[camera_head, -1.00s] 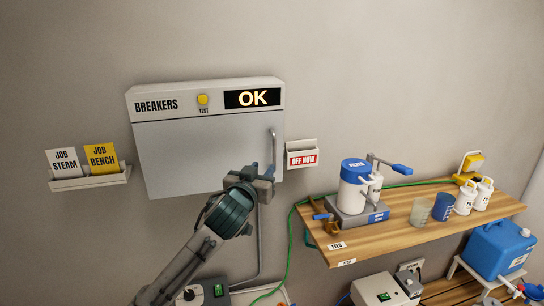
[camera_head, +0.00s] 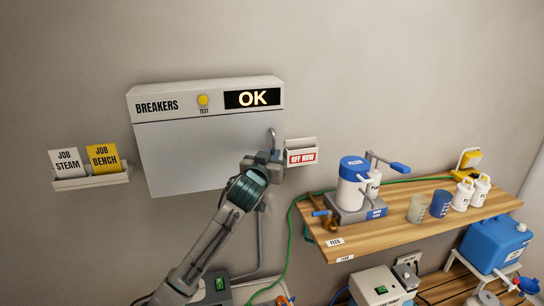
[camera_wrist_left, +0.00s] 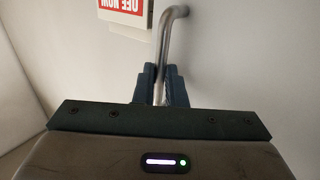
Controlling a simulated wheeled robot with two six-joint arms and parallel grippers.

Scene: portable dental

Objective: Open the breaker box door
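The breaker box (camera_head: 180,103) hangs on the wall in the head view. Its grey door (camera_head: 190,158) is closed. The door's upright metal handle (camera_head: 272,137) is at the door's right side; its upper bend also shows in the left wrist view (camera_wrist_left: 170,22). My left gripper (camera_head: 267,160) is at the lower part of the handle. In the left wrist view its two dark fingers (camera_wrist_left: 161,86) stand close on either side of the bar, with hardly any gap. The lower handle end is hidden by the gripper. My right gripper is not in view.
An "OFF NOW" card holder (camera_head: 301,152) is on the wall just right of the handle. A card tray (camera_head: 92,180) is left of the box. A wooden shelf (camera_head: 400,232) with a pump and bottles stands lower right. The wall above is clear.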

